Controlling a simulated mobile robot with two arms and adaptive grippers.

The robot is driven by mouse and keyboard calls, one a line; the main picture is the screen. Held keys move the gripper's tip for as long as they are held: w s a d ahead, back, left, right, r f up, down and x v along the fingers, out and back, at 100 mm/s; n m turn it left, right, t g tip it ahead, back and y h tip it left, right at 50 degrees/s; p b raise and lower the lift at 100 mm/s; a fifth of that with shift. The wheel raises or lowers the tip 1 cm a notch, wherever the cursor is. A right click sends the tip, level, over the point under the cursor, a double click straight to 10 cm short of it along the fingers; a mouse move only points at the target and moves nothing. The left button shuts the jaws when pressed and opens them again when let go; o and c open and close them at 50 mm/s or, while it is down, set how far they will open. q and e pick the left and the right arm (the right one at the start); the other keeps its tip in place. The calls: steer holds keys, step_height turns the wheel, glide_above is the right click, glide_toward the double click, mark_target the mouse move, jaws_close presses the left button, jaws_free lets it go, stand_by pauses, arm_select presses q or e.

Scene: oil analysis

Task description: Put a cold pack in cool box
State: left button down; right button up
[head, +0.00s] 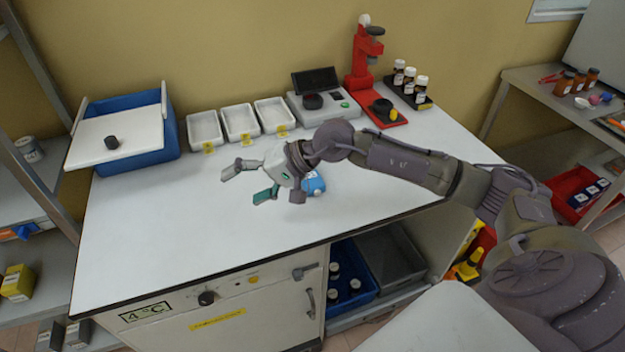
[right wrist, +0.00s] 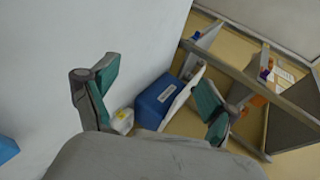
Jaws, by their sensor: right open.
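The blue cool box (head: 172,142) stands at the table's back left. Its white lid (head: 92,147) with a black knob lies over the top, set toward the front left. A blue cold pack with white markings (head: 315,184) lies on the table just right of my right gripper, partly hidden by it. My right gripper (head: 246,183) is open and empty above the table, with its fingers pointing left, away from the pack. In the right wrist view, the cool box (right wrist: 152,103) shows between the open fingers, and a blue patch, perhaps the pack, shows at the left edge.
Several white trays (head: 240,122) stand along the wall beside a grey scale (head: 325,107). A red stand (head: 362,65) and a rack of bottles (head: 420,101) are at the back right. The table's front and middle are clear. A blue crate with bottles (head: 366,293) sits below.

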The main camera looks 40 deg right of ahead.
steer(key=w+d+f+n+g+h, duration=0.1)
steer(key=d+f+n+h, duration=0.15)
steer(key=d+h, duration=0.55)
steer(key=g+h, duration=0.1)
steer(key=h, duration=0.2)
glide_toward(311, 176)
steer(key=p+x, duration=0.1)
steer(key=x, duration=0.3)
steer(key=shift+w+p, duration=0.15)
steer(key=shift+p, duration=0.15)
steer(key=p+x, duration=0.2)
steer(key=x, duration=0.4)
steer(key=shift+f+b, duration=0.25)
steer(key=shift+b, duration=0.15)
steer(key=c, duration=1.5)
